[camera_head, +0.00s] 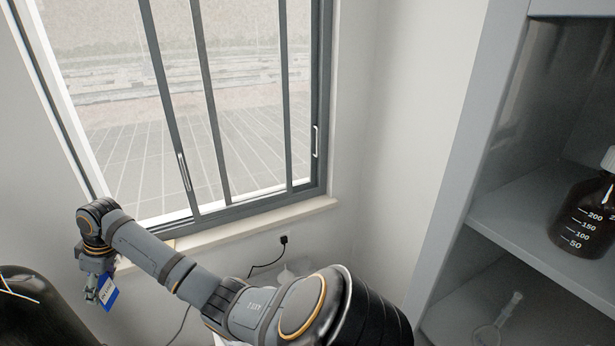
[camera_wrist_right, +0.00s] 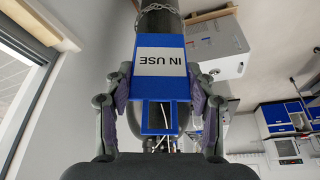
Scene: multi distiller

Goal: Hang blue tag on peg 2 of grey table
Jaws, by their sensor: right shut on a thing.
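My right gripper (camera_head: 92,294) hangs at the lower left in the head view, in front of the wall below the window. It is shut on the blue tag (camera_head: 109,290). My left gripper is not in view.
A dark rounded object (camera_head: 35,315) stands just left of the right gripper. A window (camera_head: 215,110) with a sill is behind the arm. A grey shelf unit (camera_head: 535,215) with a brown bottle (camera_head: 582,222) and a glass flask (camera_head: 490,330) stands right. A white box (camera_wrist_right: 214,48) shows in the wrist view.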

